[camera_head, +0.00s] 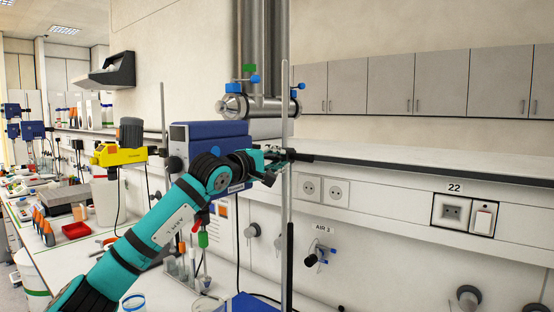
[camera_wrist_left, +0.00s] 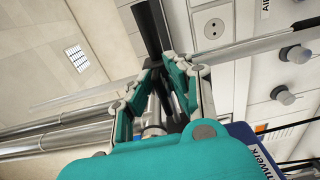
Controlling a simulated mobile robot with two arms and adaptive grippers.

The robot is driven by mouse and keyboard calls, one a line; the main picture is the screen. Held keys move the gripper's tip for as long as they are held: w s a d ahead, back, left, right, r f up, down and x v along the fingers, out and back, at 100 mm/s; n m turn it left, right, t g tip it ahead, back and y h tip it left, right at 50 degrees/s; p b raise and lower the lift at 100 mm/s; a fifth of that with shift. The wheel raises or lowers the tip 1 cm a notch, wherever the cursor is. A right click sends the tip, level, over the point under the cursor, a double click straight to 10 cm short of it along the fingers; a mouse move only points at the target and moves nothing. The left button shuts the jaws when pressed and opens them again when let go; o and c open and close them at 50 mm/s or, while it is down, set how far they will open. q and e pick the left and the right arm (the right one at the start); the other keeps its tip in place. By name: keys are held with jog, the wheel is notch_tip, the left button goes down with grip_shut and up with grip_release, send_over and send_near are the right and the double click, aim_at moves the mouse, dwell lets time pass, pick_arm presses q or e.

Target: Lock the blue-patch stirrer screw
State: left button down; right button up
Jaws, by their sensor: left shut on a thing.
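A blue overhead stirrer (camera_head: 217,130) stands behind my left arm in the head view. Part of a blue body with white lettering (camera_wrist_left: 250,148) shows at the lower right of the wrist view. A tall metal stand rod (camera_head: 285,95) rises in front of it. My left gripper (camera_head: 284,157) is at this rod, shut on a small dark part (camera_wrist_left: 178,95) that sits between its fingers in the wrist view. The fingers hide most of this part, and I cannot tell its turn or whether it is the screw. No blue patch is clearly visible. My right gripper is out of view.
A yellow stirrer (camera_head: 120,154) stands on the left. A steel column with blue and green valves (camera_head: 258,105) is above the gripper. A dark shelf edge (camera_head: 390,163) runs right.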

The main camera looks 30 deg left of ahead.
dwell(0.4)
pick_arm(q)
jog(key=c, duration=1.4)
grip_release()
jog(key=shift+s, duration=0.1)
jog(key=shift+s+a, duration=0.2)
jog(key=shift+s, duration=2.8)
jog(key=shift+s+a, duration=0.2)
jog(key=shift+s, duration=2.75)
jog(key=shift+f, duration=0.1)
